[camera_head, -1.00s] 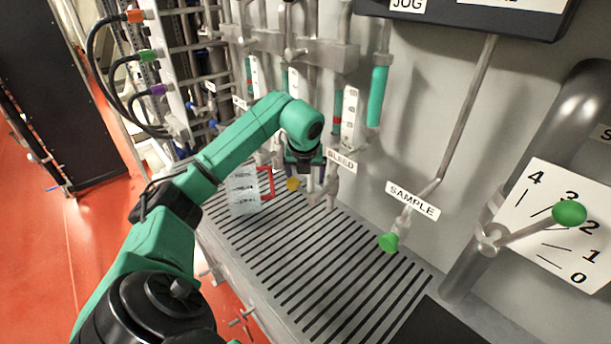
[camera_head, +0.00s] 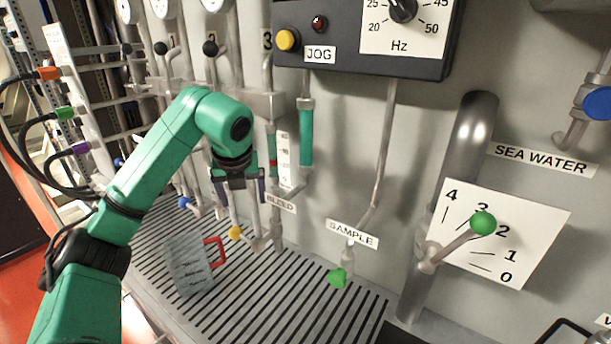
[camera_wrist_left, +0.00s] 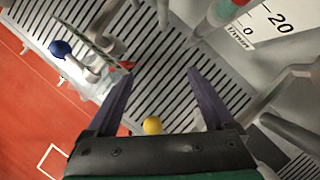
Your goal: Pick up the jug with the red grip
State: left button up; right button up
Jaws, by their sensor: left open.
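The clear jug (camera_head: 186,262) with the red grip (camera_head: 216,252) stands on the slatted grating at the lower left of the head view. Its grip faces right, toward the wall. My left gripper (camera_head: 241,196) is open and empty, pointing down, above and to the right of the jug in the head view. In the left wrist view the two dark fingers (camera_wrist_left: 160,74) are spread over the grating. A small red piece by the left fingertip may be the grip; I cannot tell for sure. My right gripper is not in view.
The slatted grating (camera_head: 262,318) is bare to the right of the jug. A yellow knob (camera_head: 235,233), a blue knob (camera_head: 184,202) and the green sample valve handle (camera_head: 338,278) jut out from pipes by the wall. A teal-sleeved tube (camera_head: 306,136) hangs right of my gripper.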

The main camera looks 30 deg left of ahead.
aim_at(188, 265)
jog(key=k+j, duration=0.45)
jog(key=k, duration=0.15)
jog(key=k+j, duration=0.95)
jog(key=k, duration=0.2)
